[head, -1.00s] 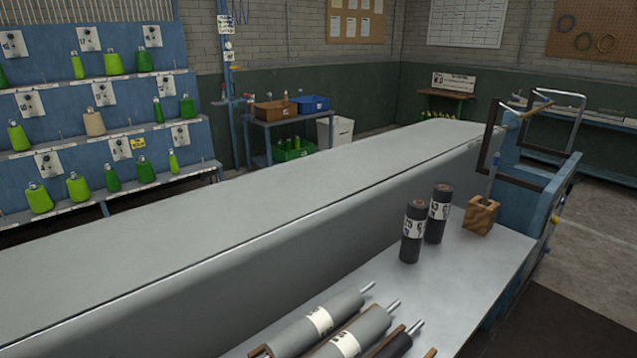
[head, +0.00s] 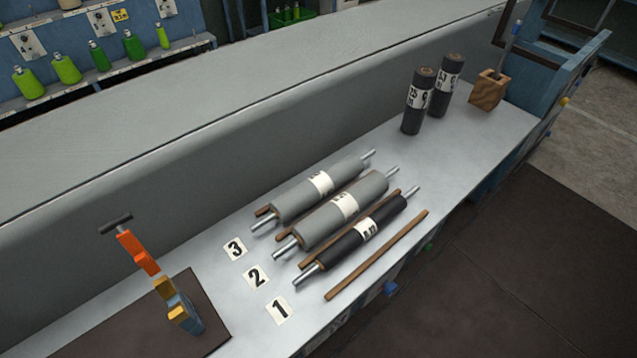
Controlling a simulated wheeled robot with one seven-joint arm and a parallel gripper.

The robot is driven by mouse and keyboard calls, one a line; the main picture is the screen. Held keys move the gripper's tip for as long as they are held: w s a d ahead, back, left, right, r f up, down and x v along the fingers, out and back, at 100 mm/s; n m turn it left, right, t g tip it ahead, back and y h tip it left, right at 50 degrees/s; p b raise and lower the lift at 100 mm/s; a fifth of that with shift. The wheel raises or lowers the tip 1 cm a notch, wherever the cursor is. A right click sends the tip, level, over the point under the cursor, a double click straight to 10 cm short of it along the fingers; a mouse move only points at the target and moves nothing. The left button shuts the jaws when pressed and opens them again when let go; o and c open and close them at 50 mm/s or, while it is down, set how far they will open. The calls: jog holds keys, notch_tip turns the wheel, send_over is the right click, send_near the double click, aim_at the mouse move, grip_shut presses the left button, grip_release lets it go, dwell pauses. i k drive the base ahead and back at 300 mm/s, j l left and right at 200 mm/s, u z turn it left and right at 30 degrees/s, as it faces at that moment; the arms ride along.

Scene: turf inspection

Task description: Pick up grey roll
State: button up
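Two grey rolls with white paper bands and metal shaft ends lie side by side on the light metal bench (head: 215,290). The far grey roll (head: 292,202) lies beyond the card marked 3 (head: 235,249). The middle grey roll (head: 318,226) lies beyond the card marked 2 (head: 256,277). A black roll (head: 345,244) lies nearest, by the card marked 1 (head: 279,310). Wooden strips lie between and beside the rolls. My gripper is in neither head frame.
Two dark upright rolls (head: 412,113) (head: 441,99) and a wooden block (head: 489,91) stand at the bench's far end. An orange-handled tool (head: 140,254) stands on a dark mat (head: 110,325) at left. A tall grey machine bed (head: 150,165) runs behind. The bench between the rolls and upright rolls is clear.

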aim_at(285, 207)
jog(key=u, duration=1.65)
jog(key=z, duration=0.8)
jog(key=i+l+z, duration=0.1)
jog(key=l+z, duration=0.3)
jog(key=i+l+z, duration=0.2)
jog(key=z, duration=0.2)
